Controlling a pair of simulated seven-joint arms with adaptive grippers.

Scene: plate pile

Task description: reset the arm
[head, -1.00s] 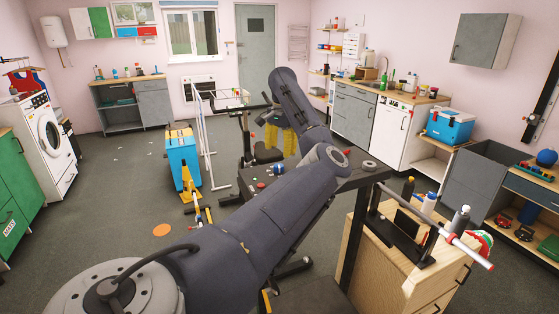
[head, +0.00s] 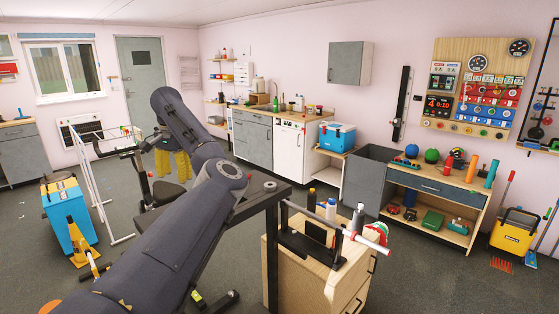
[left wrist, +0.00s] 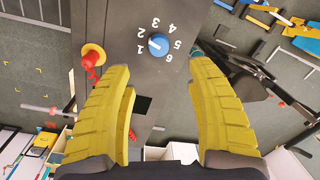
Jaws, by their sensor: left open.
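My left arm (head: 150,240) reaches from the lower left up and away across the head view. Its left gripper (head: 173,162), with yellow fingers, hangs down at the far end, partly hidden by the arm. In the left wrist view the two yellow fingers of this gripper (left wrist: 162,75) stand wide apart with nothing between the tips. Beyond them is a dark panel (left wrist: 120,22) with a blue dial (left wrist: 158,44) marked with numbers, and a red knob (left wrist: 92,54) on a yellow base. My right gripper is in neither view.
A wooden cabinet (head: 283,262) with bottles stands right of the arm. A blue cooler (head: 337,135) sits on a shelf near the back wall. A white drying rack (head: 98,190) and a blue-and-yellow box (head: 68,213) stand at left. Open floor lies at lower right.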

